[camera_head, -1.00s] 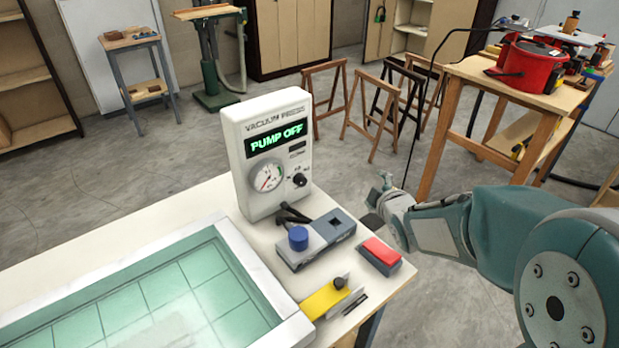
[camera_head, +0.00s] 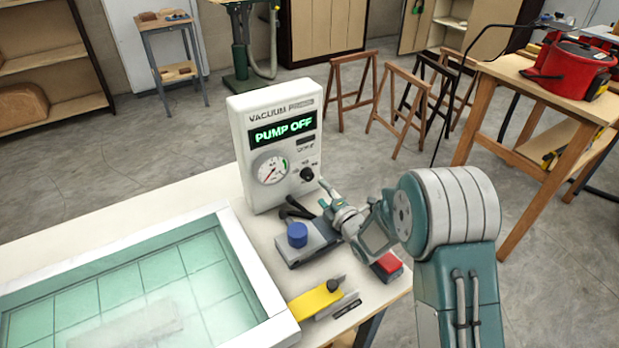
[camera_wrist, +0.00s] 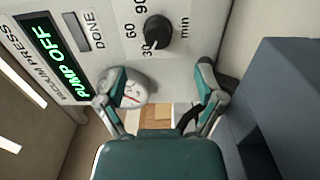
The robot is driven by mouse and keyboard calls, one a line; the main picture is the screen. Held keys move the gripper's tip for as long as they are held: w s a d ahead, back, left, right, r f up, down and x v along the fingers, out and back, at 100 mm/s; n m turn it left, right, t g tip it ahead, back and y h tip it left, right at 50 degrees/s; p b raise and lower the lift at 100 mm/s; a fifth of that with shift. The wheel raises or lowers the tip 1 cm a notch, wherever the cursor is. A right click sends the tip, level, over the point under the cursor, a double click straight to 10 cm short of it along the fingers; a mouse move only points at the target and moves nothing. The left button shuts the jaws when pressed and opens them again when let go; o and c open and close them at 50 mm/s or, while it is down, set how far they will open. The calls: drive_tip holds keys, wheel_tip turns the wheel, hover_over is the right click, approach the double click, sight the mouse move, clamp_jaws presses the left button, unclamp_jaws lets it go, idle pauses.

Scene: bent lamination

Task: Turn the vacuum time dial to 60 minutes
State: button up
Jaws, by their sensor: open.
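The vacuum press box (camera_head: 243,150) stands upright on the table, with a green "PUMP OFF" display. Its black dial (camera_head: 307,174) is at the lower right of the face, right of the round gauge (camera_head: 270,168). In the wrist view the dial (camera_wrist: 158,30) shows close up, with the marks 30, 60, 90 and "min" around it; its light pointer line appears to be near 30. My gripper (camera_head: 325,195) is in front of the box, just below and right of the dial. In the wrist view my gripper (camera_wrist: 170,85) is open and empty, its fingers apart from the dial.
A grey device with a blue knob (camera_head: 297,235) sits below my gripper. A red-topped block (camera_head: 386,268) is partly behind my arm. A yellow piece (camera_head: 315,299) lies near the table edge. The teal-floored frame (camera_head: 245,265) fills the table's left side.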

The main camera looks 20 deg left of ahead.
sight(310, 178)
drive_tip(key=x, duration=0.7)
drive_tip(key=shift+w+d, duration=0.15)
drive_tip(key=c, duration=1.2)
